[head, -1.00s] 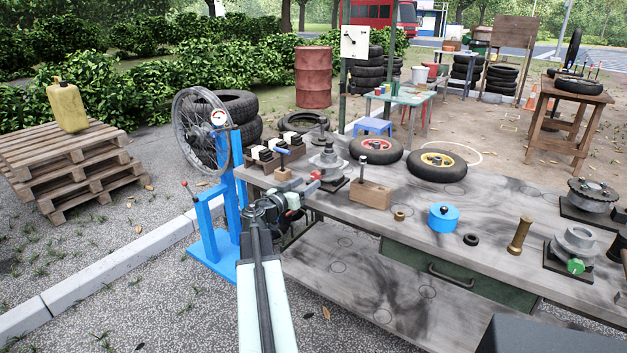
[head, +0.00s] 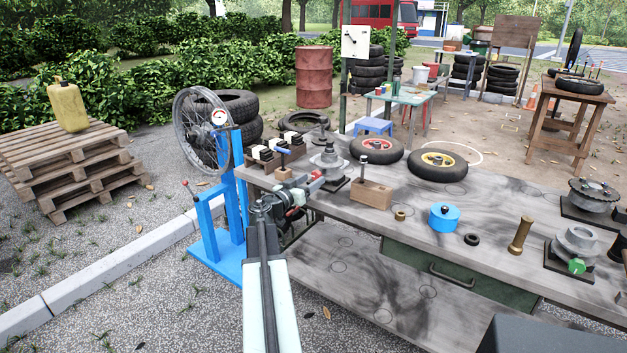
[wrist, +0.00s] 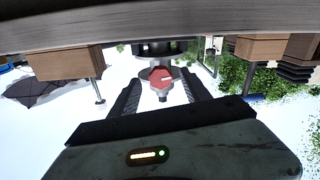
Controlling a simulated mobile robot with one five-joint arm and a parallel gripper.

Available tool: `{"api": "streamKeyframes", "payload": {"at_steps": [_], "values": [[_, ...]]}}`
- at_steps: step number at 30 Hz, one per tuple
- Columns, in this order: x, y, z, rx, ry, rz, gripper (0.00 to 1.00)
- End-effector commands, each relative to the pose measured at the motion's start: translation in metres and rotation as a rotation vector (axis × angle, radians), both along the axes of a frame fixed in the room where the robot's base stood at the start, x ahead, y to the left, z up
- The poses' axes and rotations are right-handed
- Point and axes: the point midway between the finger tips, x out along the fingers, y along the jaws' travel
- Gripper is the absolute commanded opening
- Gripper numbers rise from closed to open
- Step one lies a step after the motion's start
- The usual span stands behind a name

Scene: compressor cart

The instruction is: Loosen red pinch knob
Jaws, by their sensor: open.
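The red pinch knob (head: 317,174) sits on the near side of a grey metal fitting (head: 329,160) on the left end of the workbench. In the wrist view, the red knob (wrist: 161,77) has a flat-sided face with a pale mark and lies between my two dark fingers. My gripper (head: 302,187) reaches toward it from the front left; it also shows in the wrist view (wrist: 162,88). The fingers are open, with gaps on both sides of the knob. My arm hides part of the bench's left edge.
A wooden block with a metal pin (head: 371,193) stands right of the fitting. A blue wheel stand (head: 213,232) is left of my arm. The wrist view is upside down, with the bench (wrist: 100,22) on top.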

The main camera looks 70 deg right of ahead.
Motion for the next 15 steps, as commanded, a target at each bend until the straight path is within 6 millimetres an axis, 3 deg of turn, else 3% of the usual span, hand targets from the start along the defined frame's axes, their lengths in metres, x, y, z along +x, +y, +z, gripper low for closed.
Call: {"api": "streamKeyframes", "payload": {"at_steps": [3,11,15], "values": [[-0.004,-0.018,0.000,0.000,0.000,-0.001,0.55],[-0.006,-0.020,0.000,0.000,0.000,0.000,0.55],[-0.006,-0.020,0.000,0.000,0.000,0.000,0.17]]}}
